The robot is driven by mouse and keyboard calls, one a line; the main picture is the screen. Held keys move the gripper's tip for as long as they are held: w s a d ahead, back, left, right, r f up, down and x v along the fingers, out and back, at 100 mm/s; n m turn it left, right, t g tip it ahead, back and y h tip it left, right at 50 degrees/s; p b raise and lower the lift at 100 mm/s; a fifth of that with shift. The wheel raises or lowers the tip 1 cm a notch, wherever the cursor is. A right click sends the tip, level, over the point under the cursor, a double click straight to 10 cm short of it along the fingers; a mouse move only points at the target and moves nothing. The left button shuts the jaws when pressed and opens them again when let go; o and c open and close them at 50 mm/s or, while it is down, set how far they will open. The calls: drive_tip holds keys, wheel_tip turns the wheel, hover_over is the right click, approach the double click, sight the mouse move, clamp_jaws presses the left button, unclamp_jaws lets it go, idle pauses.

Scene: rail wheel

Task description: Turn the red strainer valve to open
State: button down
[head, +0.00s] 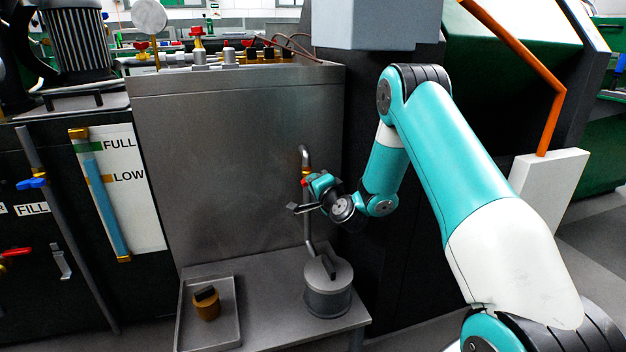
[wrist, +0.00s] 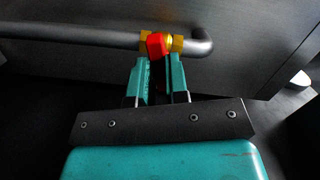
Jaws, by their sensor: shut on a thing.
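The red valve handle (wrist: 156,45) sits on a brass valve body (wrist: 177,43) on a grey pipe (wrist: 75,36) in the wrist view. My gripper (wrist: 160,62) has its two teal fingers on either side of the handle's lower part and is shut on it. In the head view my gripper (head: 311,181) is at the vertical pipe (head: 307,225) in front of the steel panel. Only a small bit of red shows there, beside the brass fitting (head: 305,171). The fingers hide part of the handle.
A grey lidded pot (head: 327,300) stands on the metal shelf (head: 265,285) below the pipe. A shallow tray (head: 233,335) with a brass plug (head: 206,309) is to its left. A steel panel (head: 220,150) is close behind my gripper. A sight gauge (head: 120,200) stands further left.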

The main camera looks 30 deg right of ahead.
drive_tip(key=shift+n, duration=0.5)
drive_tip(key=shift+n+g+h+p, duration=0.3)
drive_tip(key=shift+n+p, duration=1.35)
drive_tip(key=shift+n, duration=0.45)
drive_tip(key=shift+r, duration=0.1)
